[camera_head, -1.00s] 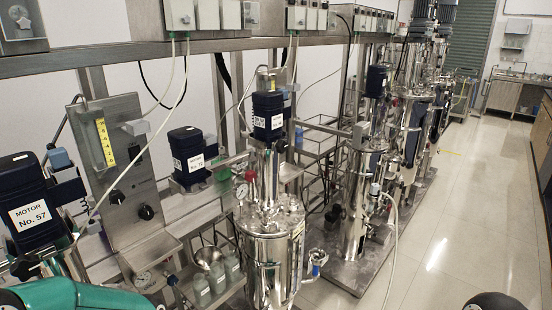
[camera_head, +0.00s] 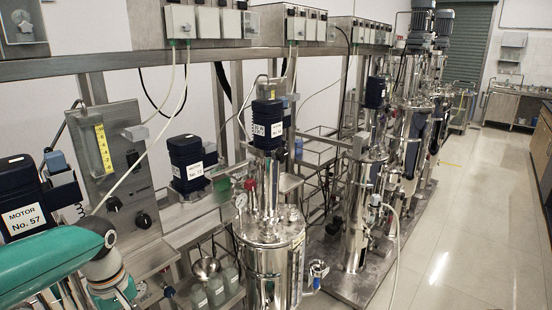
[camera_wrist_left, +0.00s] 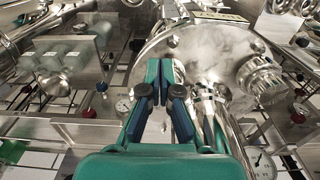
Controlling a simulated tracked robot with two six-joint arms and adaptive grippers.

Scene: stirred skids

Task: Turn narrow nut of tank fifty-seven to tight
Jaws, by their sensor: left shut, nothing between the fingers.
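The motor labelled No. 57 (camera_head: 25,205) stands at the far left of the head view. My left arm covers what is below it, so its tank's lid and nuts are hidden there. In the left wrist view a round steel lid (camera_wrist_left: 215,48) lies beyond my left gripper (camera_wrist_left: 160,75). A ribbed steel nut or cap (camera_wrist_left: 262,78) sits on the lid's right side; I cannot tell whether it is the narrow nut. My left gripper is shut and empty, with its fingers pointing over the lid. My right gripper is out of view.
Another steel tank (camera_head: 270,245) stands in the middle, with more tanks behind it. A control panel (camera_head: 118,165) with knobs is beside motor 57. Bottles (camera_head: 215,290) stand on a low shelf. The floor (camera_head: 450,230) on the right is clear.

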